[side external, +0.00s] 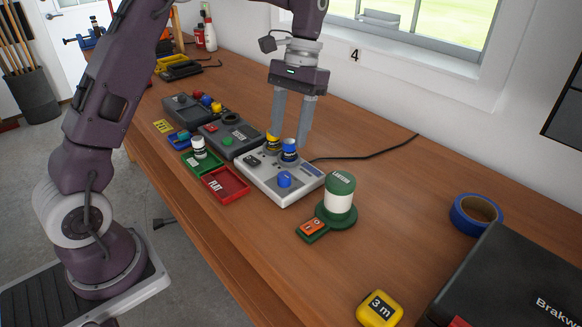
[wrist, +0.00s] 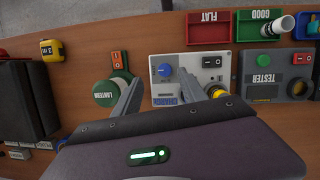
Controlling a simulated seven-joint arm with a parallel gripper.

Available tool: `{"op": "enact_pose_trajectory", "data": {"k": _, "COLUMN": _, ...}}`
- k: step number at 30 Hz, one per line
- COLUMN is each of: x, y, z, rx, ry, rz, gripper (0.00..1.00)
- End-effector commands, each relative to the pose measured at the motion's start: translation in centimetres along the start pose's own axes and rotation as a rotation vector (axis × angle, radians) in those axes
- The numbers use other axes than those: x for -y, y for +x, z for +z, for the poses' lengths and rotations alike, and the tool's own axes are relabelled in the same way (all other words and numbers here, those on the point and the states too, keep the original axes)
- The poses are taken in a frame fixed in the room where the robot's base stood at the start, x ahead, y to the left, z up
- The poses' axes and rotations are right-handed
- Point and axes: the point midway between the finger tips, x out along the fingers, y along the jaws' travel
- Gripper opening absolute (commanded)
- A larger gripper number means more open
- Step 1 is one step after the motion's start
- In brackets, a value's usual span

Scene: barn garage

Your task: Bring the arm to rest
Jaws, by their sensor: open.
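My gripper (side external: 290,138) is open, pointing down over the back of the grey charger box (side external: 258,181). In the side view its fingers stand on either side of a blue-topped cell (side external: 289,152) and a yellow-topped cell (side external: 272,145), both upright in the charger. I cannot tell whether the fingers touch them. The charger shows in the wrist view (wrist: 205,63) with its blue knob (wrist: 165,70). There the yellow-topped cell (wrist: 219,93) is partly covered by my gripper, and the blue-topped cell is hidden.
A green-topped lantern (side external: 339,193) stands close right of the charger. The tester (side external: 229,134), red FLAT tray (side external: 226,184) and green GOOD tray (side external: 202,167) with a white cell are to its left. A black case (side external: 505,270) and blue tape roll (side external: 476,213) lie farther right.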

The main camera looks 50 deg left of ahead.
Motion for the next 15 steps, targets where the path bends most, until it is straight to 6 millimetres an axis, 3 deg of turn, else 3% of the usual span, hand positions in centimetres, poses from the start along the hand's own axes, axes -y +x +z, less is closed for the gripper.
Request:
{"op": "enact_pose_trajectory", "data": {"k": 1, "x": -0.5, "y": -2.0, "z": 2.4, "rx": -0.068, "ry": 0.015, "rz": -0.008, "gripper": 0.49}}
{"op": "enact_pose_trajectory", "data": {"k": 3, "x": -1.0, "y": -4.0, "z": 6.2, "rx": -0.17, "ry": 0.036, "rz": -0.019, "gripper": 0.49}}
{"op": "enact_pose_trajectory", "data": {"k": 6, "x": -1.5, "y": -5.4, "z": 11.9, "rx": -0.326, "ry": 0.068, "rz": -0.028, "gripper": 0.49}}
{"op": "enact_pose_trajectory", "data": {"k": 8, "x": -1.6, "y": -5.3, "z": 15.4, "rx": -0.421, "ry": 0.087, "rz": -0.031, "gripper": 0.49}}
{"op": "enact_pose_trajectory", "data": {"k": 12, "x": -1.4, "y": -3.1, "z": 21.8, "rx": -0.619, "ry": 0.129, "rz": -0.027, "gripper": 0.49}}
{"op": "enact_pose_trajectory", "data": {"k": 15, "x": -1.2, "y": -1.1, "z": 24.3, "rx": -0.717, "ry": 0.15, "rz": -0.022, "gripper": 0.49}}
